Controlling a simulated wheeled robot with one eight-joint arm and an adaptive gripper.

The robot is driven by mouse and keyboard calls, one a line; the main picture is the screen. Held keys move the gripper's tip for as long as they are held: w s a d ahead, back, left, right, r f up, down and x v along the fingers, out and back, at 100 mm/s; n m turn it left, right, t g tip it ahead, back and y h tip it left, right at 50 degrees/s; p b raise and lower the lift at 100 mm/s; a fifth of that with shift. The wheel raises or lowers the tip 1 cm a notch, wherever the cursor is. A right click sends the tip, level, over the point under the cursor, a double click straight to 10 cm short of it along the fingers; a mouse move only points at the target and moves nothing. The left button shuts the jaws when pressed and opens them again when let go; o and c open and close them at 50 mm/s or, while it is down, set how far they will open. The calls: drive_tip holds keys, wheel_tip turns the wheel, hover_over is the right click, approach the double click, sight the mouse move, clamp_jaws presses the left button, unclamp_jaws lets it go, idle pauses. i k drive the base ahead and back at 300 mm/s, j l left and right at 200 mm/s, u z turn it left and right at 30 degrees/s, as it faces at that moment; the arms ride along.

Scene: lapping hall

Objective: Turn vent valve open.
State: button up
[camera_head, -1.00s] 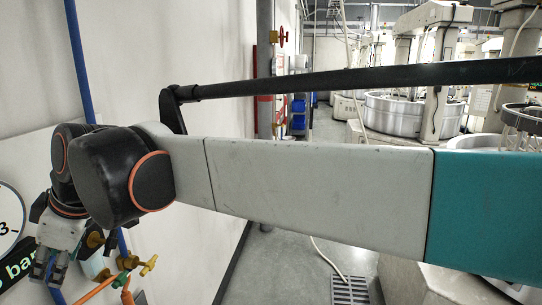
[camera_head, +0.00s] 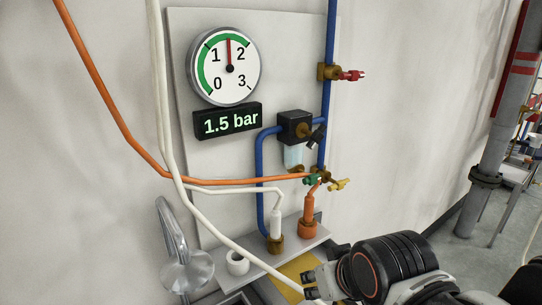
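A wall panel (camera_head: 220,160) carries several small fittings. A brass valve with a red handle (camera_head: 351,75) sits high on the blue pipe (camera_head: 329,40). Lower down is a brass valve with a yellow handle (camera_head: 340,184), beside a green fitting (camera_head: 311,180) where the orange hose ends. No label shows which one is the vent valve. My gripper (camera_head: 309,286) is at the bottom edge, in front of and below the panel, apart from both valves in the picture. Its fingers are small and partly cut off, so its opening is unclear.
A round gauge (camera_head: 224,67) points near 1.5, above a display (camera_head: 228,121) reading 1.5 bar. A white hose (camera_head: 160,90) hangs down in front of the panel towards my gripper. A shelf (camera_head: 305,244) holds white and orange connectors.

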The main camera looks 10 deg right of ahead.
sight(338, 185)
drive_tip(key=k+l, duration=0.15)
drive_tip(key=l, duration=0.2)
drive_tip(key=k+l+u, duration=0.1)
drive_tip(key=l, duration=0.25)
drive_tip(key=k+l, duration=0.15)
drive_tip(key=l, duration=0.15)
drive_tip(key=i+l+u, duration=0.1)
drive_tip(key=l, duration=0.25)
drive_tip(key=i+l, duration=0.25)
drive_tip(key=l, duration=0.15)
drive_tip(key=i+l+u, duration=0.15)
drive_tip(key=l, duration=0.25)
drive_tip(key=i+l+u, duration=0.1)
drive_tip(key=l, duration=0.25)
drive_tip(key=i+l, duration=0.25)
drive_tip(key=l, duration=0.2)
drive_tip(key=i+l+u, duration=0.1)
drive_tip(key=i+l, duration=0.05)
